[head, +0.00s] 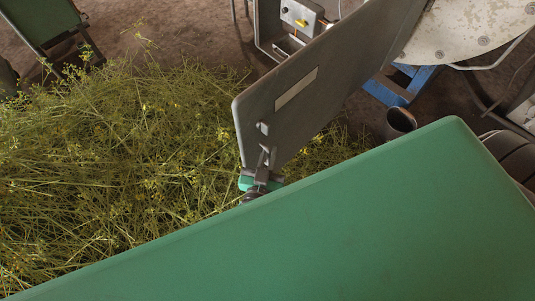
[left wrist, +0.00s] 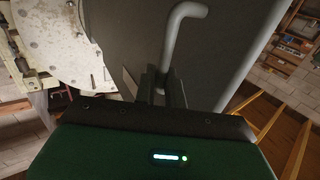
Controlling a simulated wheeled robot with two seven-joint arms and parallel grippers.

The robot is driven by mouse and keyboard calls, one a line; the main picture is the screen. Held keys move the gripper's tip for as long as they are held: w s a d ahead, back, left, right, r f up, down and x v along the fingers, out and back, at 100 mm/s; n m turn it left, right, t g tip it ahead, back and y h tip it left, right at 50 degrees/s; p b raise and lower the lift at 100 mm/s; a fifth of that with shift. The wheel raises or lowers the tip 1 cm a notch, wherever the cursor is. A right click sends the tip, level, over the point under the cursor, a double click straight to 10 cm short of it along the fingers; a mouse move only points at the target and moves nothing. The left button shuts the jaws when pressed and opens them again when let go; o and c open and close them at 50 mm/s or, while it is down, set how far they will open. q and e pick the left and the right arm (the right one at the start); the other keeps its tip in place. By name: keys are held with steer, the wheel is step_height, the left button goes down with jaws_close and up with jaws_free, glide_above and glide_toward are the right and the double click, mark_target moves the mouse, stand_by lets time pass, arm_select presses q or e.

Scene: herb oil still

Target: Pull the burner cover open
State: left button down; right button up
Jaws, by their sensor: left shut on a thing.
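The burner cover (head: 315,90) is a flat grey metal panel with a pale label strip. In the head view it stands out at an angle from the burner box (head: 303,17), part of which shows behind it. My left gripper (head: 263,174) is at the cover's lower near corner, shut on its handle. In the left wrist view the cover (left wrist: 135,38) fills the middle, and the handle (left wrist: 186,12) is a bent grey rod running down between the fingers of my left gripper (left wrist: 162,85). The grip point itself is partly hidden. My right gripper is not in view.
A heap of cut yellow-flowered herbs (head: 110,170) covers the floor at left. A dark metal cup (head: 399,122) and a blue frame (head: 402,86) stand right of the cover. A pale riveted round body (head: 465,30) is at upper right. Yellow bars (left wrist: 288,125) show in the wrist view.

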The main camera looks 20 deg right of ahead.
arm_select(q)
steer(key=shift+d+r, duration=0.25)
steer(key=shift+r, duration=0.1)
steer(key=c, duration=1.7)
jaws_free()
steer(key=shift+o, duration=1.1)
steer(key=shift+w+d+f, duration=0.15)
steer(key=shift+w+d, duration=0.05)
steer(key=shift+a, duration=0.1)
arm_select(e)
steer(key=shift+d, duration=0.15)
arm_select(q)
steer(key=shift+s+a+f, duration=0.1)
steer(key=shift+a+f, duration=0.05)
steer(key=shift+a, duration=0.05)
steer(key=shift+s+a, duration=0.1)
steer(key=shift+s, duration=0.05)
steer(key=v, duration=1.3)
steer(key=shift+s+b, duration=0.2)
steer(key=shift+b, duration=0.25)
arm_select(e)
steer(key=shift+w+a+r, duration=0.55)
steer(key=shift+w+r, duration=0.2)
